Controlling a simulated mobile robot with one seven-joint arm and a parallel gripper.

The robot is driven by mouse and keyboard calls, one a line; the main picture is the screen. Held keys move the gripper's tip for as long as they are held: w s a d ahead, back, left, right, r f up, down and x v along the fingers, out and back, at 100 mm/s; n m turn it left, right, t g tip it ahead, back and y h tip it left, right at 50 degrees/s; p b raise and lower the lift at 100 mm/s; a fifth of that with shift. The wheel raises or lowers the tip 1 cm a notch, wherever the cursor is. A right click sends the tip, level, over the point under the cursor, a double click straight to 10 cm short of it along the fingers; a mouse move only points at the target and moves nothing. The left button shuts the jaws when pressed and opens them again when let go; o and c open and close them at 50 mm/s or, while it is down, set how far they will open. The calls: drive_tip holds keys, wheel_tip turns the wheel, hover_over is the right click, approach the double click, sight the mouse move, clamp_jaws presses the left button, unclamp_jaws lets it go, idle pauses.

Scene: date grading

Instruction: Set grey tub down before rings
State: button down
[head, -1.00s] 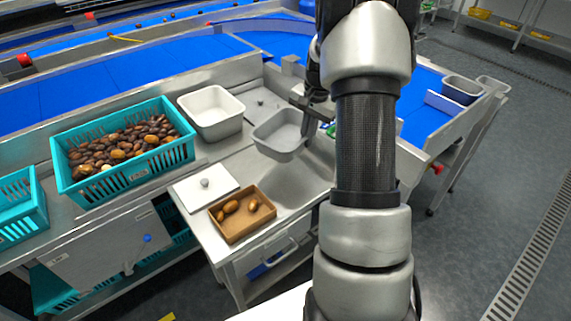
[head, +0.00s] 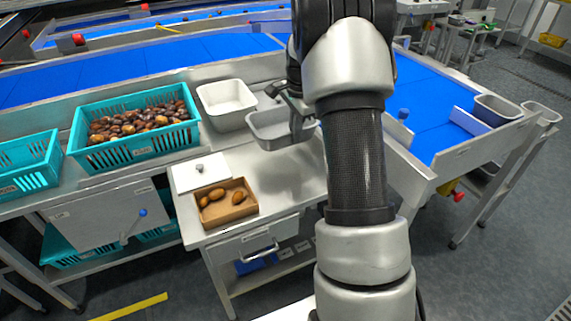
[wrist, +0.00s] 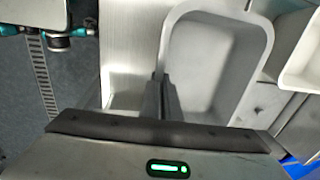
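The grey tub (head: 265,133) is upright on or just above the steel counter, right of and slightly in front of the white tub; I cannot tell whether its base touches. My gripper (head: 297,132) is at its right end. In the wrist view the fingers of my gripper (wrist: 160,98) are closed together over one wall of the grey tub (wrist: 205,65), which looks empty. I cannot make out any rings; the tub and my arm hide part of the counter.
The white tub (head: 227,106) stands close behind; its rim also shows in the wrist view (wrist: 287,75). Counter in front of the tub is clear.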

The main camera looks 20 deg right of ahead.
drive_tip(key=shift+a+f, duration=0.1)
wheel_tip(320, 180, down, 10)
drive_tip(key=shift+w+r+b, duration=0.1)
drive_tip(key=shift+b, duration=0.95)
drive_tip(key=shift+f, duration=0.2)
drive_tip(key=c, duration=2)
unclamp_jaws()
